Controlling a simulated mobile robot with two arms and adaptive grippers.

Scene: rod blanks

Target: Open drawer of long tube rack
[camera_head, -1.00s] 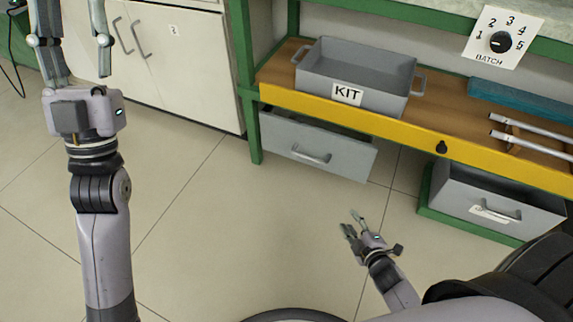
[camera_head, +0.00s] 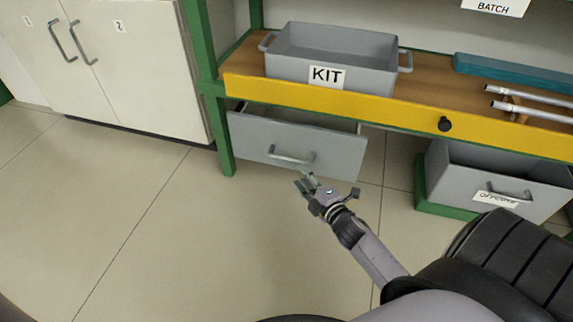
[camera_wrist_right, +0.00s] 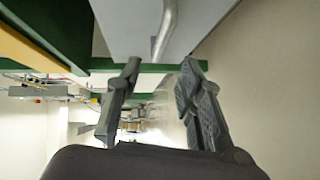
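A grey drawer (camera_head: 335,152) hangs under the workbench at its left end. Its front stands out from under the bench, and a dark interior shows above the front's top edge. A bar handle (camera_head: 291,156) is on its front. My right gripper (camera_head: 303,181) is just below and in front of the handle, apart from it. In the right wrist view its two fingers (camera_wrist_right: 160,80) are spread with nothing between them, and the handle (camera_wrist_right: 166,28) shows beyond them, ahead of the gap. My left gripper is out of view.
A grey KIT box (camera_head: 370,79) stands on the bench behind its yellow front edge (camera_head: 395,106). Pale rods (camera_head: 535,112) lie at right. A labelled grey bin (camera_head: 455,178) with a handle stands low at right. A green leg (camera_head: 222,140) borders the drawer's left. Floor in front is clear.

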